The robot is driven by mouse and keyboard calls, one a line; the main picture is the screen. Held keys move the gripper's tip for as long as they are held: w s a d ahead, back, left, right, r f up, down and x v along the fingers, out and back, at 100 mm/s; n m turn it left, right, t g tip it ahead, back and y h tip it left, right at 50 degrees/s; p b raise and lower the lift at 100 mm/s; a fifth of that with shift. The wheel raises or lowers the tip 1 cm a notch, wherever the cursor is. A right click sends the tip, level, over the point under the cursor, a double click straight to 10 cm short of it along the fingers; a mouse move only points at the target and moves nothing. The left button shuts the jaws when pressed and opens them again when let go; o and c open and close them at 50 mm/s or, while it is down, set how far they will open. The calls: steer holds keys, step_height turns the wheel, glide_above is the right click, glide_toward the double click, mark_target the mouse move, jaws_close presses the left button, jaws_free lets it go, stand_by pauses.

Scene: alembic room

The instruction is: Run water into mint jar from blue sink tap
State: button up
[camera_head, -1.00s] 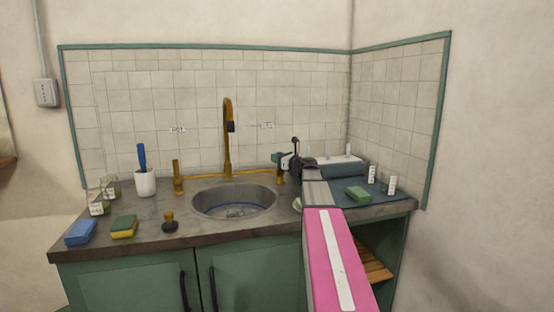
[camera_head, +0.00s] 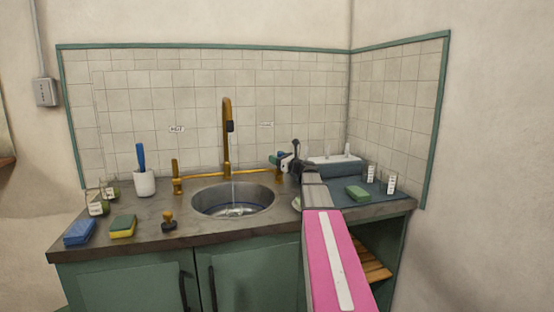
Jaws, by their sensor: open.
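The brass sink tap (camera_head: 227,140) stands behind the round metal sink (camera_head: 205,212). A thin stream of water (camera_head: 233,192) falls from its dark nozzle into the basin. My gripper (camera_head: 284,160) is open at the right rear of the sink, close beside the blue-green tap handle (camera_head: 277,159); I cannot tell whether they touch. A pale green rounded thing (camera_head: 297,203) shows partly behind my arm at the sink's right edge. I cannot tell whether it is the mint jar. No jar is clearly visible under the stream.
Labelled glass jars stand at the left (camera_head: 98,207) and on the dark mat (camera_head: 405,194) at the right. A white cup (camera_head: 145,184) holds a blue brush. Sponges (camera_head: 123,226) and a stopper (camera_head: 168,222) lie along the front. My arm crosses the counter's right half.

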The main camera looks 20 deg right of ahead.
steer(key=v, duration=1)
steer(key=shift+s+d, duration=0.2)
steer(key=shift+s, duration=0.1)
steer(key=shift+g+h, duration=0.7)
steer(key=shift+g, duration=0.1)
steer(key=x, duration=0.3)
steer(key=r+x, duration=0.1)
steer(key=x, duration=0.3)
steer(key=r+x, duration=0.1)
steer(key=x, duration=0.2)
steer(key=shift+w+a, duration=0.3)
jaws_close()
